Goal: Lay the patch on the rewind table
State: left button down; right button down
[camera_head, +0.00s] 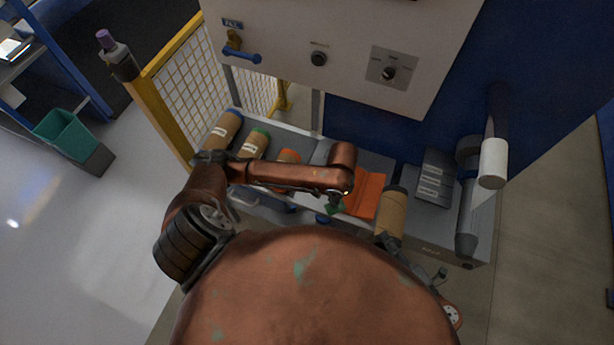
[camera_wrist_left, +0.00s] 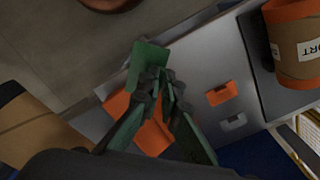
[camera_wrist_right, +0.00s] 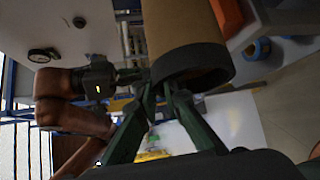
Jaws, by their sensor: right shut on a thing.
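The green patch (camera_wrist_left: 148,60) is a flat piece at the fingertips of my left gripper (camera_wrist_left: 160,82) in the left wrist view. The fingertips are close together on its near edge. In the head view the patch (camera_head: 333,208) shows below the end of my left arm, over the table front (camera_head: 350,224), beside an orange sheet (camera_head: 366,190). I cannot tell whether it touches the table. My right gripper (camera_wrist_right: 165,92) is shut on the dark-rimmed end of a brown roll (camera_wrist_right: 178,28), which also shows in the head view (camera_head: 391,212).
Brown rolls with blue (camera_head: 223,130) and green (camera_head: 256,143) ends lie at the table's left. A small orange block (camera_wrist_left: 221,93) lies on the grey surface. A grey roller (camera_head: 467,215) and a white-ended bar (camera_head: 493,160) are at right. A yellow-framed mesh fence (camera_head: 190,70) stands behind.

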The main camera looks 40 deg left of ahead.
pick_arm(q)
jog(key=w+a+f, duration=0.1)
jog(key=a+f, duration=0.1)
jog(key=a, duration=0.1)
jog(key=w+a+f, duration=0.1)
jog(key=a+f, duration=0.1)
jog(key=a, duration=0.1)
jog(key=w+a+f, duration=0.2)
jog(key=a+f, duration=0.1)
jog(key=shift+a, duration=0.1)
jog(key=shift+w+a+f, duration=0.15)
jog(key=shift+a+f, duration=0.15)
jog(key=shift+f, duration=0.15)
jog(key=f, duration=0.3)
jog(key=shift+w+a, duration=0.15)
jog(key=shift+a, duration=0.2)
jog(key=shift+f, duration=0.45)
jog(key=c, duration=2.6)
grip_release()
jog(key=shift+f, duration=0.15)
jog(key=o, duration=0.4)
jog(key=shift+o, duration=0.2)
